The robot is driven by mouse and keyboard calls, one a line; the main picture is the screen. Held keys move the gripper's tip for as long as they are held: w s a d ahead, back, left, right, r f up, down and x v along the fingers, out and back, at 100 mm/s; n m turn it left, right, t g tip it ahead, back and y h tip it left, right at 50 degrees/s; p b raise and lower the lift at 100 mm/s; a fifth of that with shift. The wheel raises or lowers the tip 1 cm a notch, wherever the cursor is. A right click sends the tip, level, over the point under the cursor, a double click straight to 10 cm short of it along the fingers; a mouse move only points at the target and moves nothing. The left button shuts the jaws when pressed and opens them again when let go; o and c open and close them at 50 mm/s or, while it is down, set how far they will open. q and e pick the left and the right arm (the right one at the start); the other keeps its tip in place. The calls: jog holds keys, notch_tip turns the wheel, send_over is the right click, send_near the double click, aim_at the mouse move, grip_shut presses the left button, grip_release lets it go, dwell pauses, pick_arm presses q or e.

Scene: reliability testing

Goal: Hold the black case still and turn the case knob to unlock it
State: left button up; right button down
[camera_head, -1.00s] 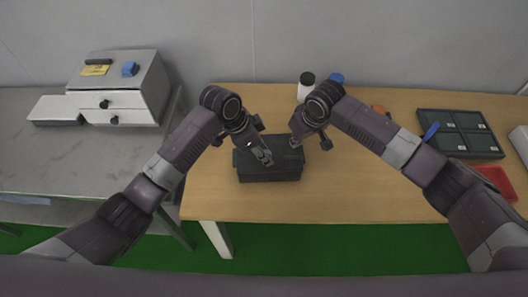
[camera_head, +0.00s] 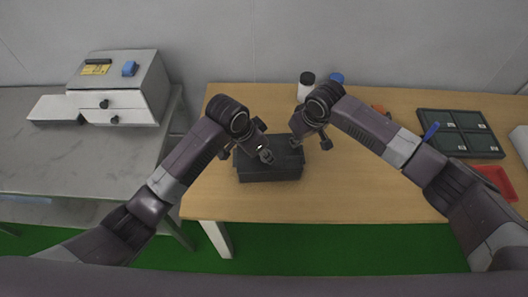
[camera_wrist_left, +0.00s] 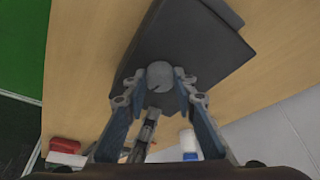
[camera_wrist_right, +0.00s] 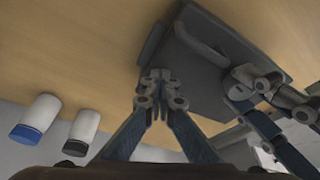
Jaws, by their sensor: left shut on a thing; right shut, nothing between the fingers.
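The black case (camera_head: 270,172) lies flat on the wooden table. My left gripper (camera_head: 265,156) is over its top, shut on the round grey knob (camera_wrist_left: 160,75), which shows between the fingertips in the left wrist view. My right gripper (camera_head: 296,143) is shut and empty at the case's far right corner. In the right wrist view its closed fingertips (camera_wrist_right: 160,76) are close beside the case's side, near a bar-like handle (camera_wrist_right: 152,43). I cannot tell whether they touch the case. The knob's turn angle cannot be read.
A white bottle with a black cap (camera_head: 306,86) and one with a blue cap (camera_head: 337,80) stand behind my right wrist. A dark green divided tray (camera_head: 475,144) and a red tray (camera_head: 496,181) are at the right. The table's front is clear.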

pick_arm(q)
jog(key=shift+s+d+n, duration=0.15)
jog(key=shift+s+n, duration=0.05)
jog(key=shift+n, duration=0.7)
pick_arm(e)
jog(key=shift+s+d+f, duration=0.1)
jog(key=shift+f, duration=0.15)
pick_arm(q)
jog(key=shift+t, duration=0.3)
jog(key=o, duration=1.2)
jog(key=shift+c, duration=0.2)
jog(key=shift+w+y, duration=0.1)
jog(key=shift+y, duration=0.2)
jog(key=v, duration=1.2)
